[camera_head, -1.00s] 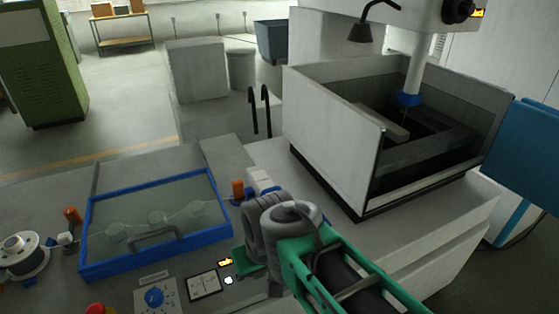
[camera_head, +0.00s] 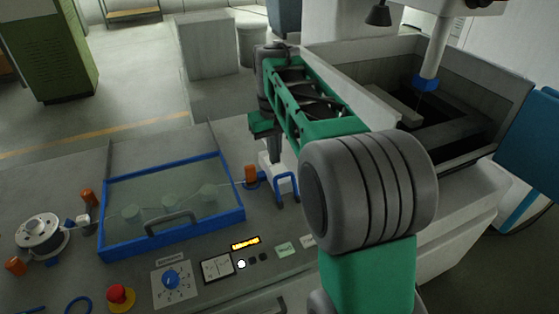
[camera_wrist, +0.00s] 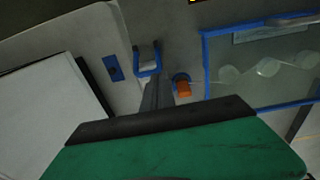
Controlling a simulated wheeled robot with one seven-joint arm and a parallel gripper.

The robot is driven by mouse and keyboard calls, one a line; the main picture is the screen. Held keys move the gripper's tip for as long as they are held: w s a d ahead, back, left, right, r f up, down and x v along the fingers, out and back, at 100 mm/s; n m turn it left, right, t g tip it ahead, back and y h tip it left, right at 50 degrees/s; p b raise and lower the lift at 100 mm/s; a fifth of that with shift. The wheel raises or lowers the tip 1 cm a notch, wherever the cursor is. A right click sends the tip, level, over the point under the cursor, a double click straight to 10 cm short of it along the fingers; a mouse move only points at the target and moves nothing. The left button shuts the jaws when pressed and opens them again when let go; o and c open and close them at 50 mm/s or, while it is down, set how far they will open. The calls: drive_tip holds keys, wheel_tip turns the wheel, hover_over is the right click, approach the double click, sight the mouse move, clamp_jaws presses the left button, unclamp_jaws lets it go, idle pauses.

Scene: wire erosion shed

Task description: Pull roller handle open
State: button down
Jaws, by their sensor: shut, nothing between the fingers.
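A blue U-shaped handle (camera_head: 285,175) stands on the grey machine top, right of an orange roller (camera_head: 251,174). In the wrist view the handle (camera_wrist: 148,73) is just beyond my fingertips, with the orange roller (camera_wrist: 183,88) to their right. My gripper (camera_head: 275,156) points down, close to the handle on its far left side in the head view. Its dark fingers (camera_wrist: 157,82) are together and hold nothing. I cannot tell whether they touch the handle. The glass cover in its blue frame (camera_head: 240,183) lies flat to the left, with rollers under it and a grey handle (camera_head: 171,222) on its front.
A spool (camera_head: 42,232) stands left of the cover. A red button (camera_head: 121,295), a blue dial (camera_head: 171,280) and a lit display (camera_head: 245,243) are on the front panel. The large open tank (camera_head: 470,90) stands behind my arm on the right.

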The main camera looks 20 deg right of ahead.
drive_tip(key=shift+g, duration=0.5)
drive_tip(key=w+d, duration=0.2)
drive_tip(key=w, duration=0.1)
drive_tip(key=w+d, duration=0.1)
drive_tip(key=shift+w+d+r, duration=0.2)
drive_tip(key=shift+w+r, duration=0.05)
drive_tip(key=shift+r, duration=0.1)
drive_tip(key=shift+f, duration=0.1)
wheel_tip(320, 180, down, 10)
drive_tip(key=shift+s+r+p, duration=0.1)
drive_tip(key=shift+r+p, duration=0.15)
drive_tip(key=shift+p, duration=0.4)
drive_tip(key=shift+f, duration=0.15)
drive_tip(key=shift+b, duration=0.5)
